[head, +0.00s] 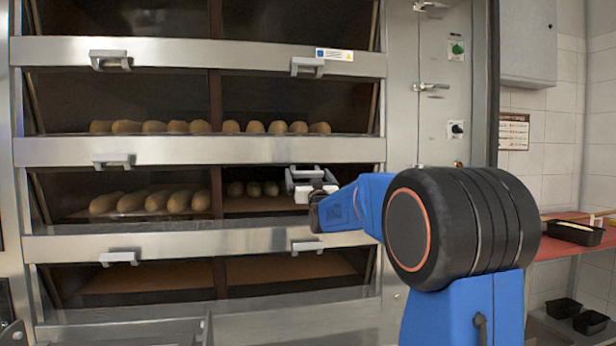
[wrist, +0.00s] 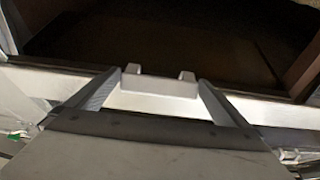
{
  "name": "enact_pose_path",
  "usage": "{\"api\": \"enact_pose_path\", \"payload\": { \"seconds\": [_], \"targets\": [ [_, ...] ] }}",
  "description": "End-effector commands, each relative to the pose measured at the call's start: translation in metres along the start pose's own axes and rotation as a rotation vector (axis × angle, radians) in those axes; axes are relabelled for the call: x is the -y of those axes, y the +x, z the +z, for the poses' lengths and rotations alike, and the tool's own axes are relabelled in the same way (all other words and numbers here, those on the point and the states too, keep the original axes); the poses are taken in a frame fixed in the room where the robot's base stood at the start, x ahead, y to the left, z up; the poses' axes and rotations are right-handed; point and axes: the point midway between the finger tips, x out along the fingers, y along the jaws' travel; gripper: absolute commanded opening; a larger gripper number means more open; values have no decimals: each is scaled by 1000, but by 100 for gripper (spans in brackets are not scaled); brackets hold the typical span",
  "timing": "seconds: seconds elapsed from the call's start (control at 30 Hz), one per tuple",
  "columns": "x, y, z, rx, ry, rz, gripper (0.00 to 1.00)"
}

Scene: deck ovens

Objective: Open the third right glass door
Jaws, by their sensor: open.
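The oven front has glass doors in several decks, left and right, each with a small metal handle on a steel band. My gripper (head: 312,188) is at the right handle (head: 304,171) of the middle band in view. In the wrist view my gripper (wrist: 160,88) is open, with one finger on each side of the pale handle (wrist: 160,86). The handle lies between the fingertips; whether they touch it I cannot tell. The right door glass (head: 275,205) at that deck looks closed; my arm hides its right part.
Other handles stick out at right above (head: 308,66) and right below (head: 307,245). Loaves lie behind the glass. A control column with knobs (head: 456,50) stands right of the doors. A red-topped table (head: 560,247) with black trays is at far right.

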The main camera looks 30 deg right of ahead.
Motion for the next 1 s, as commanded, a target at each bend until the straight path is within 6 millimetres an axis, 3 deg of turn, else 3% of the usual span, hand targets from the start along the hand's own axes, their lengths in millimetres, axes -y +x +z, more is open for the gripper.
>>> {"api": "enact_pose_path", "payload": {
  "seconds": [0.3,0.37,0.53,1.0],
  "targets": [
    [0,2,0,-1,0,0,100],
    [0,2,0,-1,0,0,88],
    [0,2,0,0,0,0,47],
    [0,1,-9,124,0,0,47]
  ]
}}
